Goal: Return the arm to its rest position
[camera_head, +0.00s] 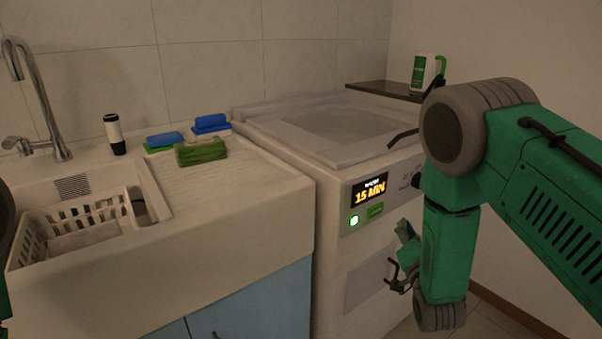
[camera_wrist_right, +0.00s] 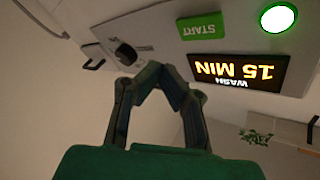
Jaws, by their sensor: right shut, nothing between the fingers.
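My right arm (camera_head: 450,235) is green and grey and reaches in from the right in the head view. My right gripper (camera_head: 398,270) is in front of the white washing machine (camera_head: 335,195), below its control panel. In the right wrist view the fingers of the right gripper (camera_wrist_right: 155,78) come together at the tips, shut with nothing between them. The display (camera_wrist_right: 238,71) reads WASH 15 MIN, upside down there, and it also shows in the head view (camera_head: 369,191). Only a sliver of my left arm shows at the left edge; its gripper is out of view.
A lit green button (camera_head: 354,220) and a green START label (camera_head: 375,211) sit below the display. The sink counter (camera_head: 240,205) holds sponges (camera_head: 201,152) and a white basket (camera_head: 85,215).

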